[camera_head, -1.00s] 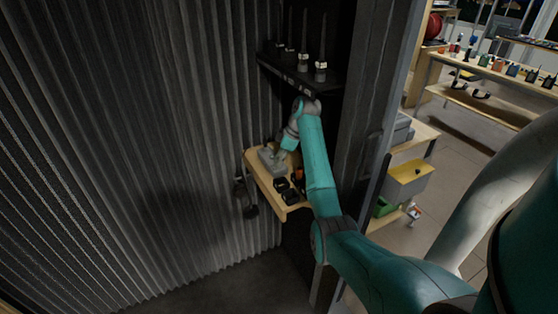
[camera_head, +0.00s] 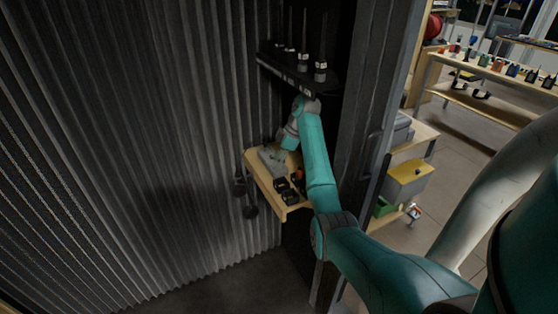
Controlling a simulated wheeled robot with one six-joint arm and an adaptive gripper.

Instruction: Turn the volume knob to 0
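My arm reaches into a dark alcove beside a corrugated wall. My gripper (camera_head: 277,151) is small in the view, at a grey box-shaped device (camera_head: 271,163) on a small wooden shelf (camera_head: 262,181). It is over or close to the top of the device; I cannot tell whether it touches. Its fingers are too small and dark to show whether they are open or shut. No volume knob can be made out; it may be hidden by the gripper or too small to see.
Black items (camera_head: 284,189) and a small orange thing (camera_head: 298,174) share the wooden shelf. Dark headphones (camera_head: 248,196) hang at its left side. A black shelf (camera_head: 290,76) with several antenna devices is above. A dark door post (camera_head: 362,130) stands close right of my arm.

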